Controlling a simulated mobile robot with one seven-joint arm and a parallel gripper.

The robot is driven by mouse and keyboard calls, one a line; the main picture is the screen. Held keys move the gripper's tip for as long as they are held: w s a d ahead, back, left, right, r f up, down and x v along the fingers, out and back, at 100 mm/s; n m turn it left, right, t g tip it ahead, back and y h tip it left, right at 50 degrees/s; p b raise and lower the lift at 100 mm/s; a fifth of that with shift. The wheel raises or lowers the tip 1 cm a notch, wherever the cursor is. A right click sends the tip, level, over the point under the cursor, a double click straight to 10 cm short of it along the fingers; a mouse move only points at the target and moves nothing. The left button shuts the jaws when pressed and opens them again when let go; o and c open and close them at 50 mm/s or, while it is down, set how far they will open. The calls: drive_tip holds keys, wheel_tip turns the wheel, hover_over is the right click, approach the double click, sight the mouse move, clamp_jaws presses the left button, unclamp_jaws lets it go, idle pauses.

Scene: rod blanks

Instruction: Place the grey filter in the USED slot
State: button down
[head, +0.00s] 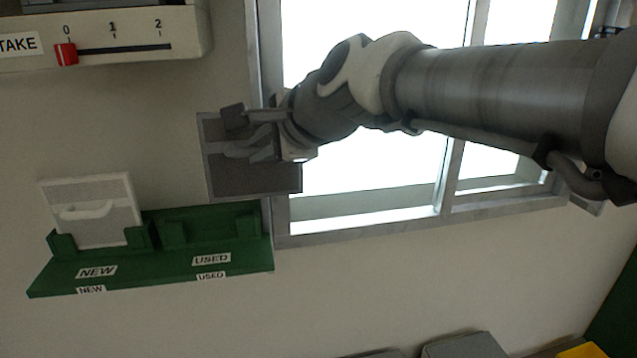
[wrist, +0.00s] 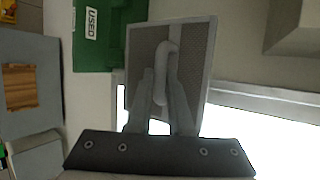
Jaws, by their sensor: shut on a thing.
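The grey filter (head: 228,178) is a dark meshed panel with a light frame, held up in front of the wall and the window's left edge. My gripper (head: 262,146) is shut on the handle of this filter; in the wrist view my gripper (wrist: 162,100) shows its fingers on either side of the handle, and the filter (wrist: 198,62) fills the middle. The USED slot (head: 209,230) is empty, on the right half of the green shelf (head: 150,272). The held filter is above it and apart from it in the head view. A white filter (head: 88,212) stands in the NEW slot.
A panel with a red slider (head: 66,54) near 0 is on the wall at upper left. A bright framed window (head: 365,150) is behind my arm. Grey boxes (head: 463,346) and a yellow item (head: 582,351) are at the bottom right.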

sight(230, 177)
drive_tip(key=w+a+f, duration=0.2)
drive_tip(key=a+f, duration=0.9)
drive_tip(key=shift+w, duration=0.4)
drive_tip(key=c, duration=0.8)
unclamp_jaws()
drive_tip(key=shift+r, duration=0.1)
